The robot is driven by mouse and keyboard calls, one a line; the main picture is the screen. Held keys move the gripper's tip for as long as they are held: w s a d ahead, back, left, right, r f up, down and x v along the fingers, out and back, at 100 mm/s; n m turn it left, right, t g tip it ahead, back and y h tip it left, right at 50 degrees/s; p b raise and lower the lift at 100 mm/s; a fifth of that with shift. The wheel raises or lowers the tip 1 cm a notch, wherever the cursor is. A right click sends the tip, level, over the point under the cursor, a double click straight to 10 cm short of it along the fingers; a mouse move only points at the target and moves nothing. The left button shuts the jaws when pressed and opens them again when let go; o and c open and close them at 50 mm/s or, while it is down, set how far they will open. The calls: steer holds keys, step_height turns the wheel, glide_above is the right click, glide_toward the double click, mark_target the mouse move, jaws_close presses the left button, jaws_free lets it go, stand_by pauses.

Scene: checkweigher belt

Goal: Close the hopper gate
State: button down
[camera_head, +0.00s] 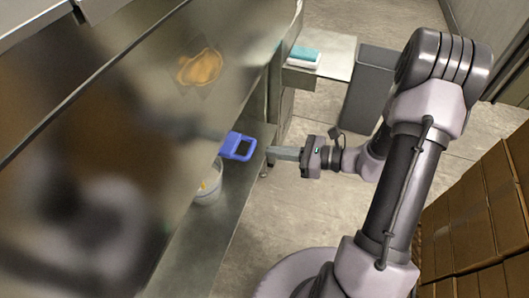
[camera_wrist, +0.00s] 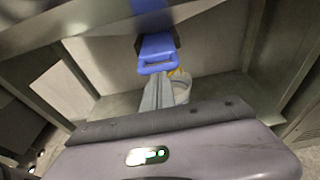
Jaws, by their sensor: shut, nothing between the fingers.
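A blue gate handle (camera_head: 237,146) with a slot through it sticks out from under the steel hopper (camera_head: 215,55) in the head view. In the wrist view the blue handle (camera_wrist: 157,55) is straight ahead, below another blue part (camera_wrist: 150,12) higher up. My gripper (camera_head: 273,155) is shut and empty, its fingertips just to the right of the handle. In the wrist view my gripper (camera_wrist: 158,82) points at the handle's lower edge. I cannot tell whether they touch. The hopper hides the rest of the gate.
A pale bucket (camera_head: 208,186) with something yellow inside stands on the steel shelf (camera_head: 215,235) under the hopper. Stacked cardboard boxes (camera_head: 475,220) are at right. A small table (camera_head: 338,58) holds teal and white items beside a grey bin (camera_head: 372,88).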

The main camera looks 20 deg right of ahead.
mark_target(238, 142)
steer(key=x, duration=0.3)
steer(key=shift+w+a+b, duration=0.15)
steer(key=shift+b, duration=0.25)
steer(key=x, duration=0.4)
steer(key=r+x, duration=0.1)
steer(key=x, duration=0.1)
steer(key=shift+w+a, duration=0.15)
steer(key=shift+a, duration=0.05)
steer(key=shift+w+r, duration=0.1)
steer(key=shift+r, duration=0.05)
steer(key=shift+d+r, duration=0.1)
steer(key=shift+d, duration=0.05)
